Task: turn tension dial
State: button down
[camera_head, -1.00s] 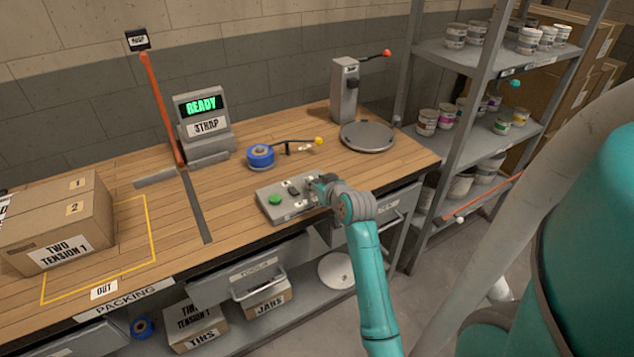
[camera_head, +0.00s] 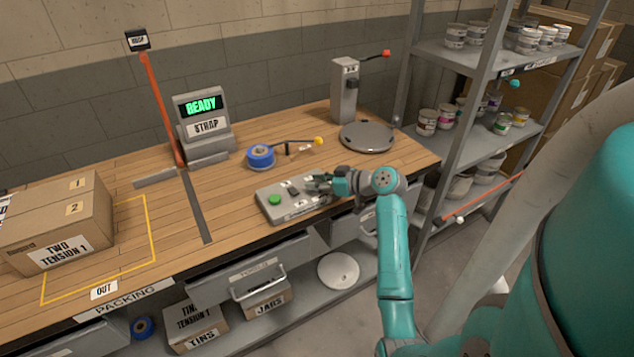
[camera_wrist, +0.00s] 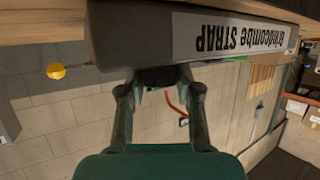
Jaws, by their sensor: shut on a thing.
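The grey control panel (camera_head: 298,214) lies near the bench's front edge, with a green button (camera_head: 274,199) on its left and a small dark switch (camera_head: 293,188) beside it. My gripper (camera_head: 314,184) is at the panel's right part, lying nearly level. In the wrist view my gripper's fingers (camera_wrist: 158,92) are shut on a dark knob, the tension dial (camera_wrist: 158,77), which sticks out of the panel (camera_wrist: 200,38). The panel's label shows upside down there. The gripper hides the dial in the head view, so its setting cannot be read.
A strapping machine (camera_head: 203,120) reads READY on its screen. A blue tape roll (camera_head: 260,156) and a yellow-tipped lever (camera_head: 318,140) stand behind the panel. A carton (camera_head: 60,225) labelled "TWO TENSION 1" sits at left. A round plate (camera_head: 367,136) is at right.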

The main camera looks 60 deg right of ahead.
jog(key=shift+f, duration=0.1)
dwell(0.3)
jog(key=c, duration=0.8)
grip_release()
notch_tip(320, 180, up, 10)
jog(key=shift+r, duration=0.1)
